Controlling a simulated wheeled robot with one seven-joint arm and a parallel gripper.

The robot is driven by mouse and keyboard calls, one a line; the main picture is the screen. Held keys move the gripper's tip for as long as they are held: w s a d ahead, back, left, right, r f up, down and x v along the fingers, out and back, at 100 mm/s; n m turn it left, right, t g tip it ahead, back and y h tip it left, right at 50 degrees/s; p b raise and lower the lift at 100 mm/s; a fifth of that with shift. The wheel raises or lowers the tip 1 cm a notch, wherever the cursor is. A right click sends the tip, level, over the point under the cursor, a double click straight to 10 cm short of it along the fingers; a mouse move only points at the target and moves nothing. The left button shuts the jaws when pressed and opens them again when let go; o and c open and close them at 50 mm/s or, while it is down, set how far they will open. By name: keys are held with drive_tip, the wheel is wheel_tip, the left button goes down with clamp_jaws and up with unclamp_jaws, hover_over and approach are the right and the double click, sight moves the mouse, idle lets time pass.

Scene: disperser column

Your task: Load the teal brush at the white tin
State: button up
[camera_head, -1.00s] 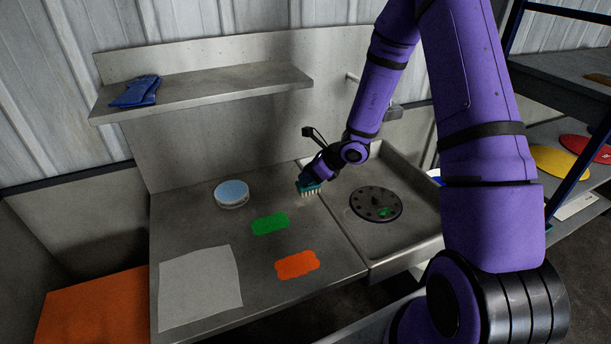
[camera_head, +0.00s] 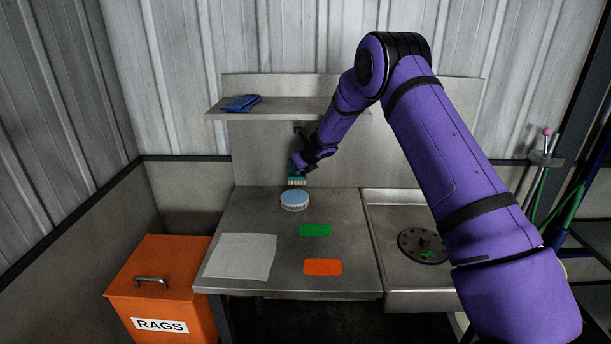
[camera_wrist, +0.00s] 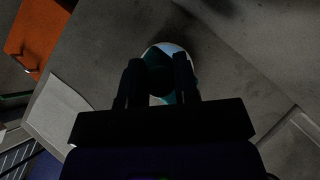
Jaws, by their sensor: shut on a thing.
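The teal brush (camera_head: 296,177) has pale bristles that point down. My gripper (camera_head: 299,163) is shut on it and holds it above the bench, just over the back edge of the white tin. The white tin (camera_head: 294,204) is round with a light blue top and stands on the steel bench. In the wrist view my gripper (camera_wrist: 159,75) points at the tin (camera_wrist: 168,50), which is partly hidden behind the fingers and brush. I cannot tell whether the bristles touch the tin.
A green patch (camera_head: 315,230), an orange patch (camera_head: 323,267) and a pale sheet (camera_head: 240,256) lie on the bench (camera_head: 290,279). A sink (camera_head: 404,301) with a round drain is at right. A shelf (camera_head: 290,107) with blue gloves (camera_head: 241,103) hangs behind. An orange rags bin (camera_head: 180,265) stands at left.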

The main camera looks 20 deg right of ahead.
sight(294, 179)
drive_tip(key=shift+w+a+r, duration=0.1)
drive_tip(key=shift+w+a, duration=0.05)
drive_tip(key=shift+a, duration=0.3)
drive_tip(key=shift+f, duration=2.9)
drive_tip(key=shift+f, duration=0.55)
drive_tip(key=shift+r, duration=0.1)
drive_tip(key=shift+r, duration=3.45)
